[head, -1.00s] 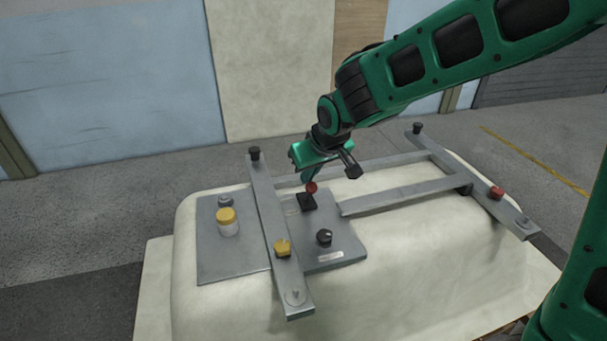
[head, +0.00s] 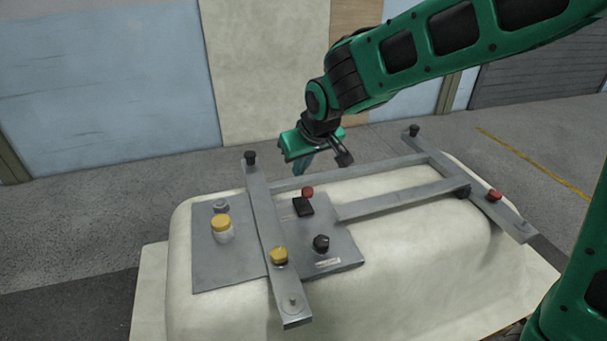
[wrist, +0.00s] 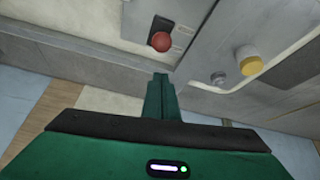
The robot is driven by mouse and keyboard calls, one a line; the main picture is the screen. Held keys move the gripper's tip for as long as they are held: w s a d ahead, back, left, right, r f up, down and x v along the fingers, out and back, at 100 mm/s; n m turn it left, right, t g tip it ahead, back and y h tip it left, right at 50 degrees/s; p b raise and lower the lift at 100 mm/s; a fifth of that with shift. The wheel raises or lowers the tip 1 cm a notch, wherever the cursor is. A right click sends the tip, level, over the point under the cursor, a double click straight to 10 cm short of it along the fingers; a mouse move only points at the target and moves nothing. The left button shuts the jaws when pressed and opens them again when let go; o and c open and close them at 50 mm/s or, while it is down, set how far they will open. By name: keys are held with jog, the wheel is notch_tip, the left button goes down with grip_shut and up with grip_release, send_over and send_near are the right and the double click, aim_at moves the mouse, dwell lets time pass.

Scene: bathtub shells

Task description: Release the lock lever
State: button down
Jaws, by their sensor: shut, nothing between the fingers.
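The lock lever is most likely the red ball knob (head: 307,191) on a small black base (head: 303,207), mounted on the grey plate (head: 345,253) on top of the tub shell. In the wrist view the red knob (wrist: 161,41) shows just beyond my fingertips, with part of its black base (wrist: 157,26) behind it. My gripper (head: 299,173) is shut and empty. It is above and behind the knob, with a visible gap between them. The lever's own arm is mostly hidden under the knob.
The cream tub shell (head: 420,270) carries a grey bar frame (head: 400,207) with black, yellow and red knobs. A yellow-capped jar (head: 221,229) and a grey knob (head: 220,206) stand left of the near bar. A black knob (head: 321,243) sits nearer me.

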jog(key=s+d+r, duration=0.2)
jog(key=s+r, duration=0.3)
jog(key=s, duration=0.1)
jog(key=shift+s, duration=0.25)
jog(key=shift+d+r, duration=0.1)
jog(key=shift+d, duration=0.05)
jog(key=s+d+f+m+g+h, duration=0.1)
jog(key=s+d+m, duration=0.2)
jog(key=d, duration=0.9)
jog(key=s+d+f+m+g+h, duration=0.1)
jog(key=s+d+m+h, duration=0.15)
jog(key=d, duration=0.85)
jog(key=s+d+f+m+g, duration=0.1)
jog(key=s+d+m, duration=0.2)
jog(key=s+d, duration=0.3)
jog(key=s+d+f+m+g+y, duration=0.1)
jog(key=s+d, duration=0.6)
jog(key=s, duration=0.7)
jog(key=shift+f+m+g, duration=0.55)
jog(key=shift+m+g, duration=0.25)
jog(key=shift+m, duration=0.25)
jog(key=shift+s+y, duration=0.2)
jog(key=shift+y, duration=0.05)
